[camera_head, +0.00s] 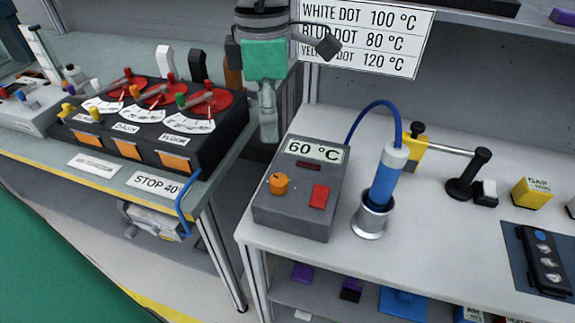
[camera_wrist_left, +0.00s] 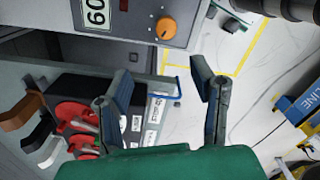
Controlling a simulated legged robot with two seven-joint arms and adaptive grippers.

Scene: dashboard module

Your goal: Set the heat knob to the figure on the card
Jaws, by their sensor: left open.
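A grey heater box (camera_head: 295,208) stands on the right bench, with an orange heat knob (camera_head: 279,184) on its top left. A white card reading 60 °C (camera_head: 314,151) lies at its back edge, above a small dark display (camera_head: 308,166). A red switch (camera_head: 319,196) sits right of the knob. The left wrist view also shows the knob (camera_wrist_left: 166,28) and part of the card (camera_wrist_left: 97,14). My left gripper (camera_head: 268,128), with a green palm, hangs behind and left of the box, fingers apart, clear of the knob. The knob's exact setting is too small to read.
A blue-handled tool (camera_head: 387,175) stands in a metal holder right of the box, its blue cable arching back. A wall sign (camera_head: 366,38) lists dot colours and temperatures. A black unit with red dials (camera_head: 150,135) stands on the left bench. A gap separates the benches.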

